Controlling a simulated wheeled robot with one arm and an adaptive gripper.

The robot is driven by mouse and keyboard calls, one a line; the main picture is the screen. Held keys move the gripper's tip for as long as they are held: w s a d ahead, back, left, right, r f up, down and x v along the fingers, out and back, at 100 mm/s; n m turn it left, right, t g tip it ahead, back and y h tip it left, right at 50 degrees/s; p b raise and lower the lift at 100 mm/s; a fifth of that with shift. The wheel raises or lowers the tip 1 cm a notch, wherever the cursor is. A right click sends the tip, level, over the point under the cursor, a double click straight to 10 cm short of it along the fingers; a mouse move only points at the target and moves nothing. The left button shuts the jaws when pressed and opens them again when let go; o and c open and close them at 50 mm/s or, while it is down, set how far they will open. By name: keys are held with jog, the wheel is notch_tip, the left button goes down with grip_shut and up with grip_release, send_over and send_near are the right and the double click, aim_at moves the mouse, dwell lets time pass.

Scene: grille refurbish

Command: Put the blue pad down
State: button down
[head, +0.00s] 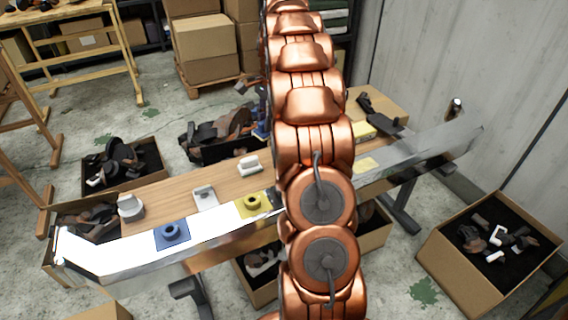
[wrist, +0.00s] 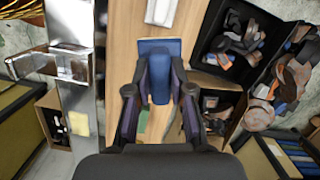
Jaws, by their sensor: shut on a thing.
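My gripper (wrist: 159,70) is shut on a blue pad (wrist: 158,48), which has a flat square plate and a thick blue block between the fingers. The pad is over the wooden table (wrist: 122,40); whether it touches the top I cannot tell. In the head view my copper arm hides the gripper and the held pad. Another blue square piece (head: 172,235) with a round knob sits on the near left of the chrome grille bar (head: 130,255). A similar yellow piece (head: 253,205) is farther right on it. The bar also shows left of my gripper in the wrist view (wrist: 75,100).
White blocks (head: 205,197), (head: 249,164) and (head: 130,207) stand on the wooden table. A yellow block (head: 364,129) and a dark tool (head: 380,112) lie at its right end. Boxes of parts stand around it, including one at right (head: 470,285).

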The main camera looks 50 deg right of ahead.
jog(key=s+d+f+m, duration=0.1)
jog(key=s+d+m, duration=0.2)
jog(key=d, duration=0.2)
jog(key=shift+t, duration=0.3)
jog(key=x, duration=0.3)
jog(key=d+b+x, duration=0.1)
jog(key=x, duration=0.2)
jog(key=b+x, duration=0.1)
jog(key=x, duration=0.2)
jog(key=shift+s+d+f, duration=0.15)
jog(key=shift+s+f, duration=0.05)
jog(key=shift+f, duration=0.35)
jog(key=c, duration=1)
grip_release()
jog(key=shift+f, duration=0.1)
jog(key=p+v, duration=0.2)
jog(key=v, duration=1)
